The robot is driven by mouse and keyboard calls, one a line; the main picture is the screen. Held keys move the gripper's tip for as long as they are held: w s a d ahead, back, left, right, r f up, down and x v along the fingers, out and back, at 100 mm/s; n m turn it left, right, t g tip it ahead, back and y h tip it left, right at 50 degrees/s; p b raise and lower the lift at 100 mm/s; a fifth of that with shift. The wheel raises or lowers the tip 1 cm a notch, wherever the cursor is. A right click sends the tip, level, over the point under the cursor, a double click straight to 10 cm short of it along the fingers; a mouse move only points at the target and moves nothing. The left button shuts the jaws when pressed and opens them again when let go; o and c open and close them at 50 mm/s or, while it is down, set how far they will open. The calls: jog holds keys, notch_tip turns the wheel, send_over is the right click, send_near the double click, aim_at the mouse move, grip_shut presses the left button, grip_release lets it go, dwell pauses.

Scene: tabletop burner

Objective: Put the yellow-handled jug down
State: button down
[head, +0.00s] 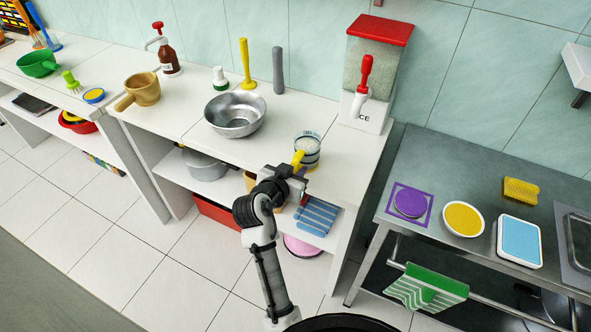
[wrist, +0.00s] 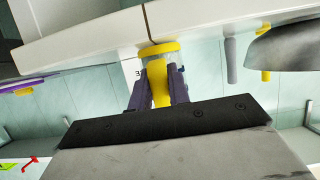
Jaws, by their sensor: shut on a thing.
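The yellow-handled jug (head: 309,146) is at the front part of the white counter, right of the steel bowl. It is clear with dark bands, has pale contents, and looks about upright. My gripper (head: 297,170) reaches it from the front and is shut on its yellow handle. The wrist view shows the purple fingers of my gripper (wrist: 165,85) on both sides of the yellow handle (wrist: 160,92). I cannot tell whether the jug's base touches the counter.
A steel bowl (head: 235,114) stands left of the jug, and a red-lidded dispenser (head: 377,65) stands behind it to the right. The white counter (head: 335,165) is bare right of the jug. A shelf with a blue striped cloth (head: 316,216) lies below.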

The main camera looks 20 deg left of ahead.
jog(key=shift+f, duration=0.2)
jog(key=c, duration=1.3)
grip_release()
jog(key=shift+r, duration=0.2)
jog(key=b+v, duration=0.2)
jog(key=v, duration=1)
jog(key=shift+r, duration=0.1)
